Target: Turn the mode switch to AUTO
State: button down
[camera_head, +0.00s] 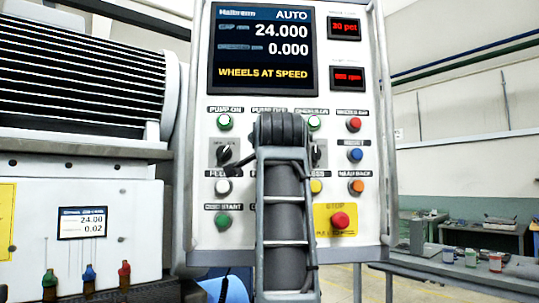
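The control panel (376,160) fills the middle of the view. A black rotary switch (223,154) sits on a small grey plate left of my arm, its knob slanted. A second black rotary switch (319,154) is right of my arm and partly hidden by it. Their labels are too small to read, so I cannot tell which is the mode switch. The display (263,50) reads AUTO at its top right and WHEELS AT SPEED below. My arm stands upright in front of the panel's middle and covers part of it.
Several coloured push buttons surround the switches, including a green one (225,122) and a blue one (355,155). A red stop button (340,220) on yellow is at lower right. A louvred machine housing (80,70) stands left; a workbench with small containers is right.

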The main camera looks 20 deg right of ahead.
dwell(0.5)
jog(key=c, duration=1.2)
grip_release()
jog(key=shift+b+v, duration=0.95)
jog(key=shift+v, duration=3)
